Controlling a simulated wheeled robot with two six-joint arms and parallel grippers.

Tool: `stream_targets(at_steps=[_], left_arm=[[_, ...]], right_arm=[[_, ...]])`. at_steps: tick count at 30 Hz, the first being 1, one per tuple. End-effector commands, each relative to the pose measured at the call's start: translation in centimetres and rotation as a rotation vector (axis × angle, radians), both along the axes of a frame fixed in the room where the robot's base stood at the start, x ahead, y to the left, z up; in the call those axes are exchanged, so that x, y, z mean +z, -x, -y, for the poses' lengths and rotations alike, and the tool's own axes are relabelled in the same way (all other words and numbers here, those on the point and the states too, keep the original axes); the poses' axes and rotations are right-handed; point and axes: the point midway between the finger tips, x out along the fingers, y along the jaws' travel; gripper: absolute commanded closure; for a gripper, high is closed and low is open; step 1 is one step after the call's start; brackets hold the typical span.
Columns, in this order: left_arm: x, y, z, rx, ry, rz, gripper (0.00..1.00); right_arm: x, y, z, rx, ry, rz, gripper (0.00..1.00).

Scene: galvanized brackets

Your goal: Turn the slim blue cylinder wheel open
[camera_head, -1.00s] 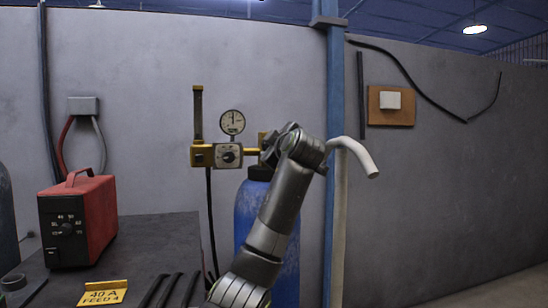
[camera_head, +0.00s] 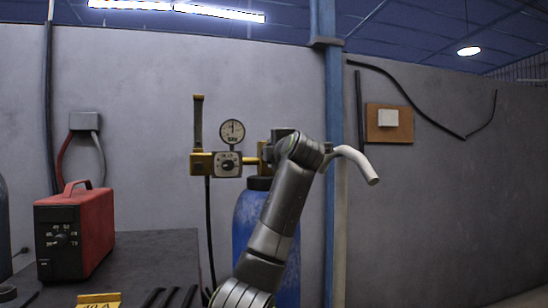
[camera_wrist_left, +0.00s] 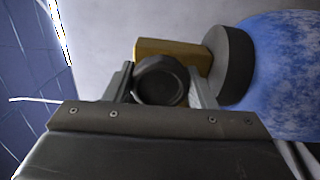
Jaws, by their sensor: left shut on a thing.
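The slim blue cylinder (camera_head: 247,215) stands upright behind my left arm in the head view, with a dark collar and brass fittings on top. It also shows at the right of the left wrist view (camera_wrist_left: 285,75). Its wheel (camera_wrist_left: 160,82) is dark and round, in front of a brass valve body (camera_wrist_left: 170,48). My left gripper (camera_wrist_left: 160,70) is shut on the wheel, one finger on each side. In the head view my left gripper (camera_head: 283,136) is at the valve, and the wheel is hidden there. My right gripper is not in view.
A pressure gauge (camera_head: 232,131) and brass regulator (camera_head: 202,163) sit left of the valve. A red box (camera_head: 75,235) stands on the dark bench (camera_head: 160,250).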

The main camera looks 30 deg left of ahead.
Motion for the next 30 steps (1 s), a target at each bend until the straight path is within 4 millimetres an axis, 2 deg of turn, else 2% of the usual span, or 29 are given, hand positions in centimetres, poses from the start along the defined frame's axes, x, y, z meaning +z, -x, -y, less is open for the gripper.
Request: stream_targets(at_steps=[17, 18, 22, 30], left_arm=[[-0.26, -0.08, 0.0, 0.001, 0.023, 0.017, 0.72], [-0.26, -0.08, 0.0, 0.001, 0.023, 0.017, 0.44], [-0.2, -0.06, 0.0, 0.001, 0.021, 0.019, 0.28], [-0.1, 0.0, 0.04, 0.0, 0.02, 0.02, 0.28]], right_arm=[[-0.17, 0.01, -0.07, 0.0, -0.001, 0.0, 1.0], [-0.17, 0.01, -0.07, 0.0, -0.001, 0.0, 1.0], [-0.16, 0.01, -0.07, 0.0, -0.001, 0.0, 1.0], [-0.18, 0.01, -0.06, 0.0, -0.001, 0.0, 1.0]])
